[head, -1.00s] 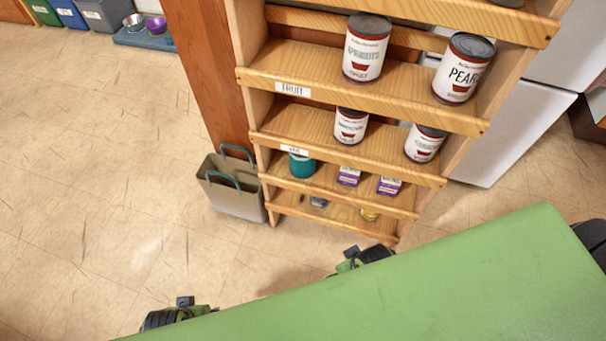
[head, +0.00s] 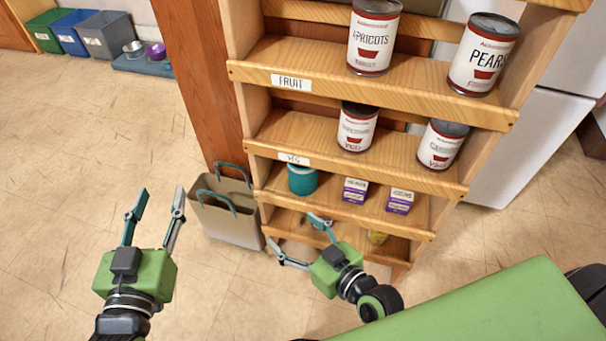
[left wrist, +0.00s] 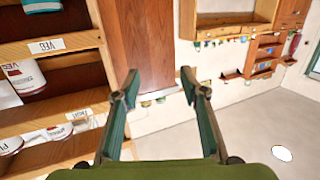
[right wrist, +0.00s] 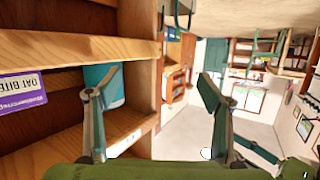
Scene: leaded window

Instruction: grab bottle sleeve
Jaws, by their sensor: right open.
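A plain teal cylinder (head: 302,180), which looks like the bottle sleeve, stands upright at the left end of the shelf below the "VEG" label. In the right wrist view the teal cylinder (right wrist: 98,74) is partly hidden behind one finger. My right gripper (head: 291,229) is open and empty, in front of and below that shelf; I cannot tell if it touches anything. My left gripper (head: 160,189) is open and empty over the floor, left of the bag. Part of the teal cylinder shows at the top left in the left wrist view (left wrist: 42,5).
The wooden shelf unit (head: 370,90) holds cans and two purple-and-white boxes, one box (head: 355,190) right of the cylinder. A grey-brown bag (head: 226,229) stands at its left foot. A green surface (head: 500,305) fills the lower right.

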